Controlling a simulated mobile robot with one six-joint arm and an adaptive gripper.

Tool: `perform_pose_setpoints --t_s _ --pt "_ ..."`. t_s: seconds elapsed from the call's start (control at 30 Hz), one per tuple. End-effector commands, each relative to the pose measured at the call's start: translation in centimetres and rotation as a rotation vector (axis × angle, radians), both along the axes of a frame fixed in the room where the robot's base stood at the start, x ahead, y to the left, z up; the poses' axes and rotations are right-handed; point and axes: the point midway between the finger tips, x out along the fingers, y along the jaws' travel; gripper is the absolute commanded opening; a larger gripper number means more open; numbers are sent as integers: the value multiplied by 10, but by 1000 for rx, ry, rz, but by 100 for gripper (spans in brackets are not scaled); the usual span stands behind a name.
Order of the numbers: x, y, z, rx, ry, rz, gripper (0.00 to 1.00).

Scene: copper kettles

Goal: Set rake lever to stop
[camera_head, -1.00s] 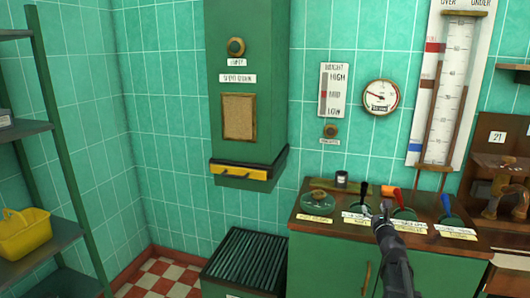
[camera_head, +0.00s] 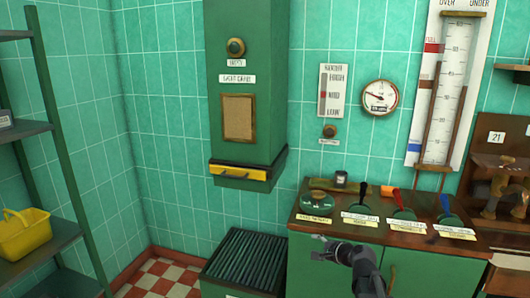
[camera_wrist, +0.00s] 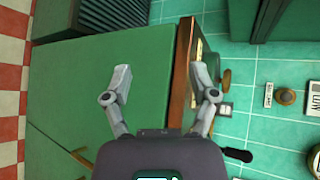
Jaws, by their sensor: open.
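Three levers stand in a row on the green counter's wooden top: a black lever (camera_head: 367,196), a red lever (camera_head: 398,199) and a blue lever (camera_head: 446,205). Each has a pale label in front, too small to read, so I cannot tell which is the rake lever. The black knob of a lever also shows in the wrist view (camera_wrist: 238,155). My gripper (camera_head: 321,246) is open and empty, in front of the counter's front edge, below and left of the levers, touching none. In the wrist view its spread fingers (camera_wrist: 160,80) face the green cabinet.
A round green dial (camera_head: 317,199) sits left of the levers, with a small dark jar (camera_head: 341,179) and an orange block (camera_head: 387,190) behind. A slatted green bin (camera_head: 246,262) stands left of the counter. A yellow basket (camera_head: 25,233) is on the left shelf.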

Motion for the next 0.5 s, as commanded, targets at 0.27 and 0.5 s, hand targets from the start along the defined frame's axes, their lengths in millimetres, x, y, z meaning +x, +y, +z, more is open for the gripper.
perform_pose_setpoints --t_s 0.27,0.5 --pt "-65 33 -55 -451 87 359 75" --pt "-123 31 -92 -789 197 669 75"
